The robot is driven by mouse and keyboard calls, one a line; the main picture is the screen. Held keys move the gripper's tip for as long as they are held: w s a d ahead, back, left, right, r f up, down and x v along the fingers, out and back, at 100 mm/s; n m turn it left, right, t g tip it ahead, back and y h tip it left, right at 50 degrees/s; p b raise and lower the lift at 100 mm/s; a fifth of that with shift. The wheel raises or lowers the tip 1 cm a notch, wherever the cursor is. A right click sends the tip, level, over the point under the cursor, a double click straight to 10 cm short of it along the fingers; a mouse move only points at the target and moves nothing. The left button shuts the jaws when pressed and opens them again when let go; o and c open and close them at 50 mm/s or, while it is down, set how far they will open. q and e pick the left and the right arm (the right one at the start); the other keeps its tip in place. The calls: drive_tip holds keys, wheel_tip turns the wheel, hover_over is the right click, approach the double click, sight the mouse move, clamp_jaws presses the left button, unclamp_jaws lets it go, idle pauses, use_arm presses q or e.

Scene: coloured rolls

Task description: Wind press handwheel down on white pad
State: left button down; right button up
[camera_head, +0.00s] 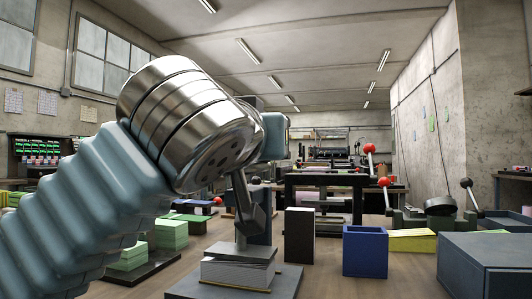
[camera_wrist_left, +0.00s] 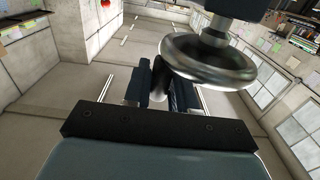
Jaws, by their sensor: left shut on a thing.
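In the wrist view, the metal handwheel (camera_wrist_left: 208,62) spreads over the upper middle, with its spindle hub above it. My left gripper (camera_wrist_left: 158,92) has its two dark fingers closed around a dark upright handle (camera_wrist_left: 158,74) at the wheel's left rim. In the head view my left wrist and gripper (camera_head: 274,136) hide the handwheel and the top of the press. Below them a grey pressing plate (camera_head: 243,253) lies over the white pad (camera_head: 232,274). I cannot tell whether they touch. The pad rests on the dark press base (camera_head: 286,284). My right gripper is out of view.
A black box (camera_head: 299,236) and an open blue box (camera_head: 365,250) stand right of the press. A large grey-blue case (camera_head: 488,265) is at the right front. Green paper stacks (camera_head: 171,233) stand at left behind my arm. Other presses with red knobs are farther back.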

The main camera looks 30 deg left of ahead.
use_arm(q)
drive_tip(key=m+h, duration=0.1)
drive_tip(key=h, duration=0.1)
drive_tip(key=s+m+h, duration=0.1)
drive_tip(key=h, duration=0.1)
drive_tip(key=shift+a+m+t, duration=0.15)
drive_tip(key=shift+m+t, duration=0.15)
drive_tip(key=m+h, duration=0.1)
drive_tip(key=h, duration=0.1)
drive_tip(key=s+m+h+p, duration=0.1)
drive_tip(key=h, duration=0.1)
drive_tip(key=shift+a+r+m, duration=0.15)
drive_tip(key=shift+r+m, duration=0.05)
drive_tip(key=shift+m, duration=0.2)
drive_tip(key=m+g+h, duration=0.1)
drive_tip(key=h, duration=0.1)
drive_tip(key=m+g+h+p, duration=0.1)
drive_tip(key=h, duration=0.1)
drive_tip(key=s+m+g+h+p, duration=0.1)
drive_tip(key=m+h, duration=0.1)
drive_tip(key=shift+a, duration=0.3)
drive_tip(key=shift+s+a+f+m+g+h+p, duration=0.1)
drive_tip(key=shift+a+m+g+h+p, duration=0.05)
drive_tip(key=shift+m+g+h+p, duration=0.8)
drive_tip(key=shift+f+h, duration=0.1)
drive_tip(key=shift+h, duration=0.25)
drive_tip(key=c, duration=1.1)
unclamp_jaws()
drive_tip(key=shift+o, duration=0.2)
drive_tip(key=shift+a, duration=0.1)
